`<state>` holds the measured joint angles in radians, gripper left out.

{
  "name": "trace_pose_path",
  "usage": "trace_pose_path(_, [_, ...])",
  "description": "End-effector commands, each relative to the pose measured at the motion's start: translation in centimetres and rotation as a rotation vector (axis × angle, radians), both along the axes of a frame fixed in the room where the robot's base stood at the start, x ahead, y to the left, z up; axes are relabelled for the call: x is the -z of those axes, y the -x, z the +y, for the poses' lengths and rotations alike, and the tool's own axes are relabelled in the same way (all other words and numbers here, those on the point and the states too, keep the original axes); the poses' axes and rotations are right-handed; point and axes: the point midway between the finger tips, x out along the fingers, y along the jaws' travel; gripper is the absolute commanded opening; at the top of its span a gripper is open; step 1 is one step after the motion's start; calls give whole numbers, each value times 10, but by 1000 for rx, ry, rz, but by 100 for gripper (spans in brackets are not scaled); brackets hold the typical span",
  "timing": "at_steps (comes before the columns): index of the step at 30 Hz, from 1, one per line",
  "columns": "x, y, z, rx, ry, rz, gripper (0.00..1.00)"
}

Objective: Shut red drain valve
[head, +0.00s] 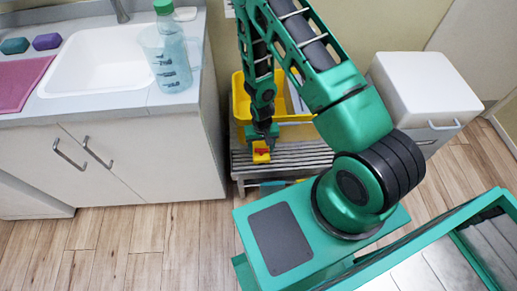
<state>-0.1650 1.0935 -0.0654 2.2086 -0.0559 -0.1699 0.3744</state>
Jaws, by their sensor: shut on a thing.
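The red drain valve (262,151) shows as a small red patch on a small yellow part (261,158), low at the front of a yellow tub (241,102). My gripper (264,142) reaches down from above and is shut on the red valve. The fingers hide part of the valve, and it is too small to tell which way its handle points. My green arm hides much of the tub's right side.
The tub stands on a grey slatted bench (290,157). A sink counter (110,101) with a green-capped bottle (171,55) is at the left. A white cabinet (424,85) stands at the right. Wooden floor (150,240) in front of the counter is clear.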

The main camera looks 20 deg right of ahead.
Motion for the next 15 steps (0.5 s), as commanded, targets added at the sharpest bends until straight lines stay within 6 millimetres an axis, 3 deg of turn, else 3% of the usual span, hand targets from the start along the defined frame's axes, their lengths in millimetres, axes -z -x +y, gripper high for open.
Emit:
trace_pose_path(1, [-2, -8, 5, -25, -10, -18, 38])
trace_pose_path(15, [-1, -8, 6, -110, -10, -17, 38])
